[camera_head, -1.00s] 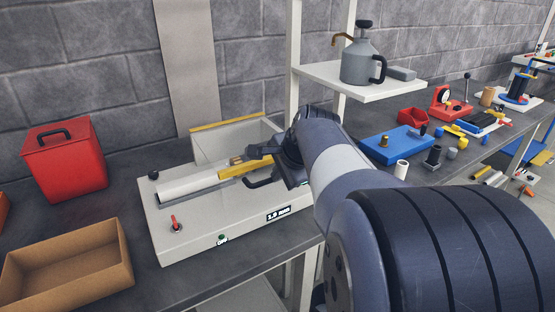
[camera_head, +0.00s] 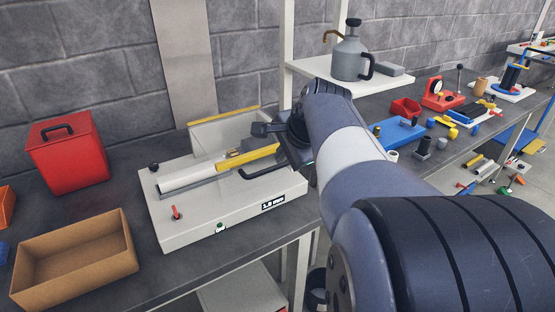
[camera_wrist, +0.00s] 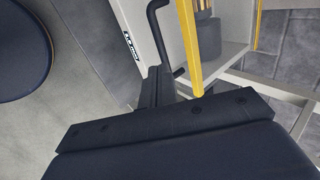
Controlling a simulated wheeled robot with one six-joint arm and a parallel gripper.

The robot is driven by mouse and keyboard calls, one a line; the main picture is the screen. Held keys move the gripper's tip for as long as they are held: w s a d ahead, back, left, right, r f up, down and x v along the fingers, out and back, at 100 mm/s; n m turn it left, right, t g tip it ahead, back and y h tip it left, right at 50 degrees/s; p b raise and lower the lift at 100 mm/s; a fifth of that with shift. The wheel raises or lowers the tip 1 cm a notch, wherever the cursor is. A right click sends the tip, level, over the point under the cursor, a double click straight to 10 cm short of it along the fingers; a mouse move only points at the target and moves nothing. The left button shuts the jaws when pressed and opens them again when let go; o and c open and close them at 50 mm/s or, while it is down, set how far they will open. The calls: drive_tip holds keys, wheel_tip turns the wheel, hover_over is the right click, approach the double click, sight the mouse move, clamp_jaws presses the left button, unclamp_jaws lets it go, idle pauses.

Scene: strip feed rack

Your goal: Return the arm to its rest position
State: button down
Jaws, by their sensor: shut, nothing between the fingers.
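My gripper (camera_head: 262,129) is shut and empty. In the head view it hangs above the right end of the white strip feed machine (camera_head: 180,236), apart from the yellow bar (camera_head: 250,156) and the black handle (camera_head: 262,173). My arm reaches in from the lower right and hides part of the bench behind it. In the wrist view the dark gripper (camera_wrist: 160,88) points toward the machine's side, with the yellow bar (camera_wrist: 190,45) and the bent black handle (camera_wrist: 156,30) just beyond it.
A red lidded box (camera_head: 68,155) and an open cardboard box (camera_head: 70,262) stand left of the machine. A grey oil can (camera_head: 350,55) stands on a shelf (camera_head: 335,78) close behind my arm. A white post rises beside my gripper. Tools crowd the bench at right.

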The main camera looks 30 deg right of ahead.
drive_tip(key=v, duration=0.6)
drive_tip(key=shift+r, duration=0.3)
